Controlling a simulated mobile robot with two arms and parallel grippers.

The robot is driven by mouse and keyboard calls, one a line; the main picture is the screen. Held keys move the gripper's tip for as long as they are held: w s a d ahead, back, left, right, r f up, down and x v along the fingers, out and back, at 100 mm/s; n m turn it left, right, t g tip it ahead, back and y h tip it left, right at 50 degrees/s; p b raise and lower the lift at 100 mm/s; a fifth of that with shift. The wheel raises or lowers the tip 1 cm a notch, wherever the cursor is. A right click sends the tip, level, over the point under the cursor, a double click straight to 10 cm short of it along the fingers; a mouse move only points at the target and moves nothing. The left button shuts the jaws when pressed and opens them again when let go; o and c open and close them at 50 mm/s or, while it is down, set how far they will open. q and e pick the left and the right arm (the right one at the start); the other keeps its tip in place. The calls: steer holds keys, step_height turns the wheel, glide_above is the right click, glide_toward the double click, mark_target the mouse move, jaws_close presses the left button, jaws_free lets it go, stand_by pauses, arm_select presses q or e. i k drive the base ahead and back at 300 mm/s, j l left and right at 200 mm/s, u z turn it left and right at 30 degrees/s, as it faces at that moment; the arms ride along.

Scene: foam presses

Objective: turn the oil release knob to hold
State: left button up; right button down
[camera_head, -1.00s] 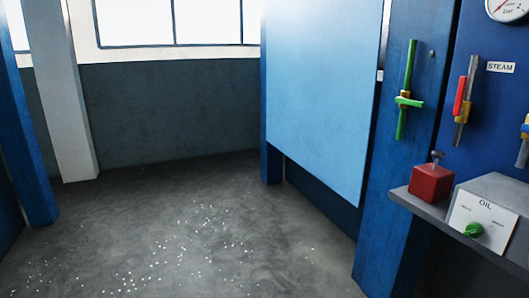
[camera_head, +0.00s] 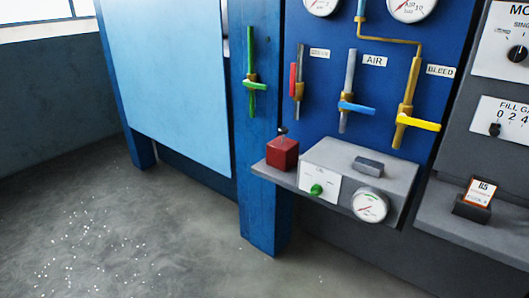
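The oil control box (camera_head: 348,165) sits on a grey shelf at the right of centre in the head view. On its pale front plate (camera_head: 311,184) is a small green oil knob (camera_head: 316,189). The lettering on the plate is too small to read now, and I cannot tell which setting the knob points to. A round gauge (camera_head: 370,206) is on the box front to the right of the knob. Neither of my grippers is in view.
A red block (camera_head: 282,152) stands at the shelf's left end. Above are a green valve (camera_head: 252,85), red, blue and yellow valve handles and gauges. A grey ledge (camera_head: 470,226) holds a small card stand at right. Open floor (camera_head: 130,235) with white specks lies at left.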

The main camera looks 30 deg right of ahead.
mark_target(316, 190)
steer(key=z, duration=1.25)
